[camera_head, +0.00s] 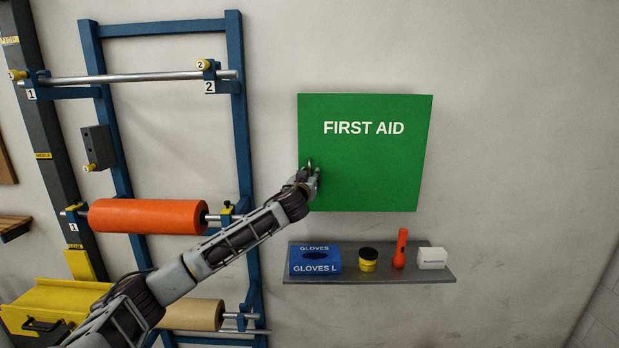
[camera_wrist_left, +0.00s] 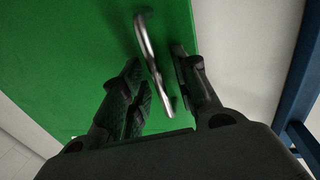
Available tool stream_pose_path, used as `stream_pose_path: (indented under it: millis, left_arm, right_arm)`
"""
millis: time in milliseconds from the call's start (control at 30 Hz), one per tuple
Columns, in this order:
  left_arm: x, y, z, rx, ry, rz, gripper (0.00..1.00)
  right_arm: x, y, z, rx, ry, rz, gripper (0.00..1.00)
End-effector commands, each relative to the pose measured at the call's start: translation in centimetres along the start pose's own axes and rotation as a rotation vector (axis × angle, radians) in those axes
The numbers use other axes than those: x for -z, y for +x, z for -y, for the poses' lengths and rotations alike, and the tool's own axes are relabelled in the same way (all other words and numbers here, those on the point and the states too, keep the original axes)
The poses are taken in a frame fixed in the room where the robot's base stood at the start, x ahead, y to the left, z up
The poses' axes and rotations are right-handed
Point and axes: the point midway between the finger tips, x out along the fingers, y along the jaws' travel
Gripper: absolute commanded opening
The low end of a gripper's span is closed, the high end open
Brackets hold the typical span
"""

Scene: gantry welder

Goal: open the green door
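The green door (camera_head: 365,175) is a square panel on the wall marked "FIRST AID", and it looks shut. It also fills much of the left wrist view (camera_wrist_left: 80,50). A curved metal handle (camera_wrist_left: 150,50) stands out from the door near its left edge in the head view. My left gripper (camera_head: 312,172) is at this handle. In the left wrist view its fingers (camera_wrist_left: 156,75) are apart, one on each side of the handle, with small gaps visible. The gripper partly hides the handle in the head view. My right gripper is not in view.
A grey shelf (camera_head: 370,277) below the door holds a blue glove box (camera_head: 315,260), a yellow jar (camera_head: 368,262), an orange torch (camera_head: 401,250) and a white box (camera_head: 431,259). A blue rack (camera_head: 240,120) with an orange roll (camera_head: 147,216) stands left. The wall right is bare.

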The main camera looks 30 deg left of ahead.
Motion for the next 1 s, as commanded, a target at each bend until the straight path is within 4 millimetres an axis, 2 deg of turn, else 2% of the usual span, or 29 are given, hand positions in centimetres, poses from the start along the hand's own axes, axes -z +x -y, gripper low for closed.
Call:
stream_pose_path:
  millis: [133, 367, 1000]
  left_arm:
    - [-0.01, -0.01, 0.00, 0.000, 0.000, 0.000, 0.29]
    - [-0.01, -0.01, 0.00, 0.000, 0.000, 0.000, 0.00]
    - [-0.11, -0.23, -0.05, 0.014, 0.001, 0.000, 0.00]
  right_arm:
    - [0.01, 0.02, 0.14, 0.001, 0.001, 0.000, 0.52]
    - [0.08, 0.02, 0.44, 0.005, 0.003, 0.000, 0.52]
    - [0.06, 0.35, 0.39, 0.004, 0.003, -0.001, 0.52]
